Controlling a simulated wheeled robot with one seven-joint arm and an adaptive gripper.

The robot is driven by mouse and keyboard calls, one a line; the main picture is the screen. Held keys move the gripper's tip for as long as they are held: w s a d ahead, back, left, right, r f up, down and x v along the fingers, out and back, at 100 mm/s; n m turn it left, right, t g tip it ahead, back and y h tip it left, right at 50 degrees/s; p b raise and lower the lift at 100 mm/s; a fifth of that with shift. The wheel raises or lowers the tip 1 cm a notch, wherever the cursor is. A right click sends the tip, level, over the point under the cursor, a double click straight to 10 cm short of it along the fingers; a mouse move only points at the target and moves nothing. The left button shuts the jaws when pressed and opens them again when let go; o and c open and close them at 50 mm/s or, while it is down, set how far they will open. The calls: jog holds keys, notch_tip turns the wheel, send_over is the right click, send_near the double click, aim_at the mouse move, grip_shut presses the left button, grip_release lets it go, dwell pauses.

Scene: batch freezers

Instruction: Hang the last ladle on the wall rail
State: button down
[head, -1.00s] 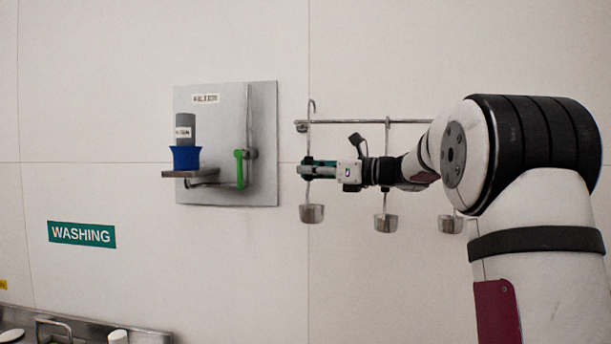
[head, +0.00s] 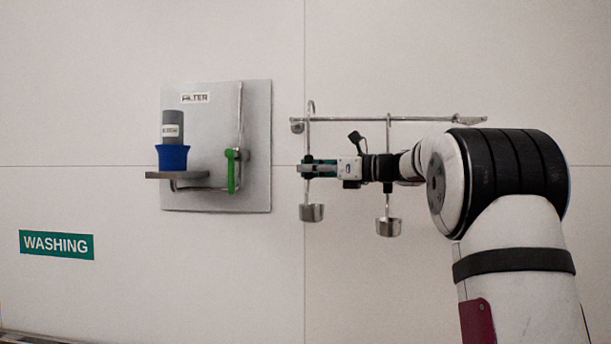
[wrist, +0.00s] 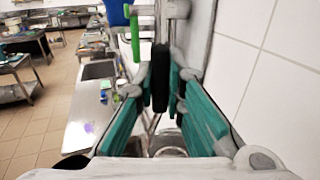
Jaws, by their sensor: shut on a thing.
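My gripper (head: 306,168) is shut on the handle of a steel ladle (head: 312,212), which hangs upright with its cup below the fingers. The ladle's hook (head: 311,105) rises slightly above the wall rail (head: 435,120), near the rail's left end. I cannot tell whether the hook touches the rail. A second ladle (head: 388,227) hangs on the rail to the right, its handle partly behind my arm. In the wrist view, the green finger pads (wrist: 160,98) flank a dark upright piece.
A grey filter panel (head: 255,110) with a green lever (head: 231,171) and a blue cup (head: 172,157) on a small shelf is left of the gripper. A WASHING sign (head: 57,244) is lower left. The wrist view shows a steel counter (wrist: 88,115) and tiled floor.

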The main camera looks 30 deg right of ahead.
aim_at(310, 179)
jog(key=shift+f, duration=1.4)
jog(key=c, duration=1.6)
grip_release()
jog(key=shift+f, duration=0.1)
jog(key=shift+d, duration=0.1)
jog(key=v, duration=1.1)
jog(key=shift+s+d, duration=0.2)
jog(key=shift+s, duration=0.15)
